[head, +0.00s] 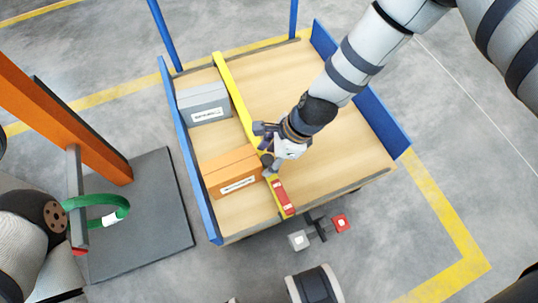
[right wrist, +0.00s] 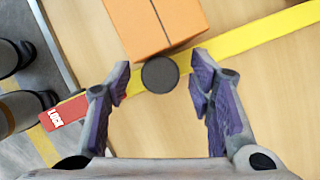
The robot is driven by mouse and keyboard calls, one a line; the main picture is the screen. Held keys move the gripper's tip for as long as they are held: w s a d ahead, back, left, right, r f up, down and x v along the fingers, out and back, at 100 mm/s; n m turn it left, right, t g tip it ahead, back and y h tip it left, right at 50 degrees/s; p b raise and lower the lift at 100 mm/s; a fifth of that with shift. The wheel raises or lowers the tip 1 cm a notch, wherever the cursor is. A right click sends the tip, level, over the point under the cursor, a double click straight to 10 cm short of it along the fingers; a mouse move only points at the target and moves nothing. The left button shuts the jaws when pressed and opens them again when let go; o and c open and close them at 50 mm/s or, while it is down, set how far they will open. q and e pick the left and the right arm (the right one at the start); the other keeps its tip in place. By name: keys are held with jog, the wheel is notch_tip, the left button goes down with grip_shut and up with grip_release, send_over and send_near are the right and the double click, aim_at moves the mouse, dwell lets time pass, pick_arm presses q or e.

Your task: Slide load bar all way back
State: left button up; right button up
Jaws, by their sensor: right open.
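The yellow load bar (head: 236,90) lies lengthwise across the wooden deck (head: 272,85), running from the far edge to the near edge. Its red end (head: 282,197) is at the near side. It passes along the right side of an orange box (head: 232,168) and a grey box (head: 204,103). A dark round knob (right wrist: 160,74) sits on the bar (right wrist: 262,33), close to the orange box in the right wrist view. My right gripper (head: 268,147) is over the bar, open, with one finger on each side of the knob. My left gripper does not show.
Blue side walls (head: 383,123) and posts (head: 163,35) edge the cart. The deck right of the bar is bare. At left stand an orange upright (head: 75,120) on a dark base (head: 145,225) and a green looped hose (head: 122,207). Pedals (head: 340,223) are near the front edge.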

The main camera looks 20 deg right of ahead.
grip_shut()
jog(key=d, duration=1.3)
jog(key=shift+w+d+p, duration=0.25)
jog(key=shift+d+p, duration=0.1)
jog(key=shift+d, duration=0.05)
jog(key=d, duration=0.5)
jog(key=d+b, duration=0.1)
jog(key=d, duration=0.4)
jog(key=d+b, duration=0.1)
jog(key=d, duration=0.5)
jog(key=shift+w, duration=0.25)
grip_release()
jog(key=v, duration=1.2)
